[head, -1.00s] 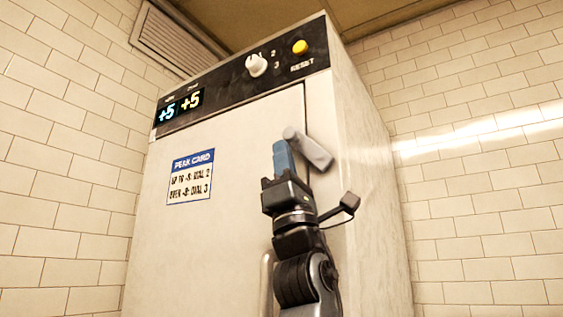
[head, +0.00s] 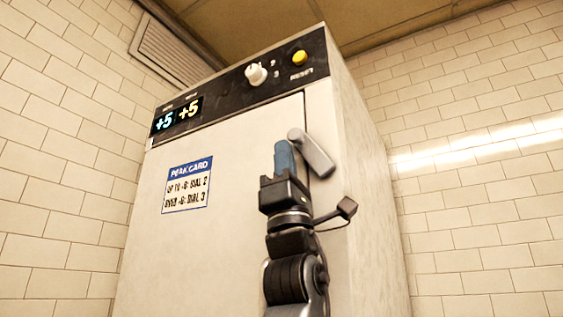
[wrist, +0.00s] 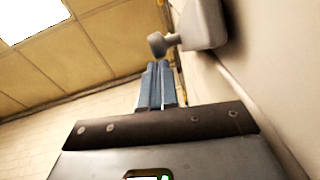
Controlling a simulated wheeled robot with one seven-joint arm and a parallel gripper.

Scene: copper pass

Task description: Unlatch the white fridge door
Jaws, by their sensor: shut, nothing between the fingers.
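The white fridge door (head: 225,240) fills the middle of the head view. A grey latch handle (head: 318,158) sits at its upper right edge, tilted, running from upper left to lower right. The latch also shows at the top of the wrist view (wrist: 203,25), with a round knob end toward the left. My gripper (head: 284,146) is shut, with blue fingers pointing up, just left of the latch. In the wrist view the shut fingertips (wrist: 158,68) lie just below the knob end. I cannot tell whether they touch it. The door looks closed.
A black panel above the door carries a display (head: 177,116) reading +5 +5, a white dial (head: 257,73) and a yellow reset button (head: 299,57). A blue-headed card (head: 188,184) is on the door. Tiled walls stand on both sides.

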